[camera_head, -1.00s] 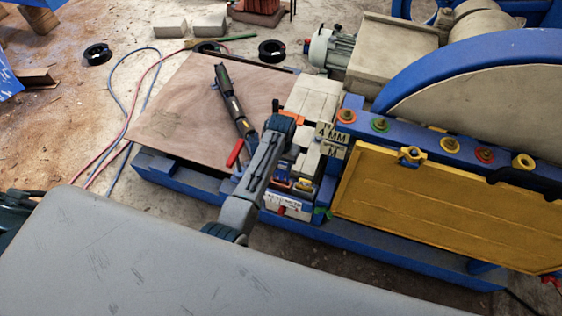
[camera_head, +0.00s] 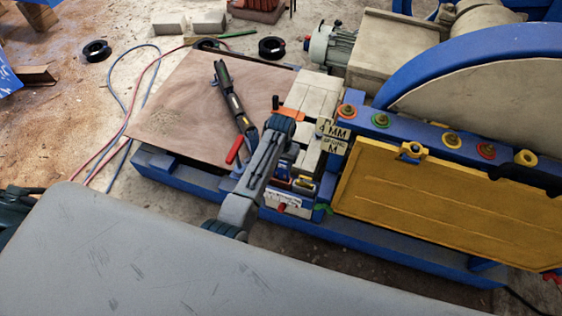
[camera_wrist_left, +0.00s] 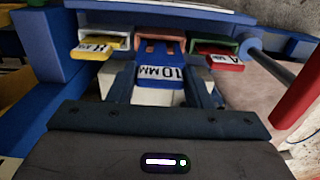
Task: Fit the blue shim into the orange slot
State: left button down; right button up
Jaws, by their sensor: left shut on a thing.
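The blue shim (camera_wrist_left: 161,74), marked 10 MM, is in the middle of the left wrist view. In the head view, my left arm reaches over the slot rack (camera_head: 290,205) and hides much of the shim and fingers. My right gripper is not in view.
A yellow shim (camera_wrist_left: 96,47) sticks out of the slot to the left, and a red shim (camera_wrist_left: 220,60) out of the slot to the right. A red-handled tool (camera_head: 229,98) lies on a board beside my arm. A yellow panel (camera_head: 430,205) stands right of the rack.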

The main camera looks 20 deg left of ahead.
aim_at(281, 170)
pick_arm(q)
jog(key=shift+f, duration=0.2)
jog(key=shift+f+b, duration=1.4)
jog(key=shift+f, duration=0.95)
jog(key=c, duration=0.6)
grip_release()
jog(key=shift+c, duration=0.2)
notch_tip(281, 170, up, 11)
jog(key=shift+f+b, duration=0.1)
jog(key=shift+b, duration=0.85)
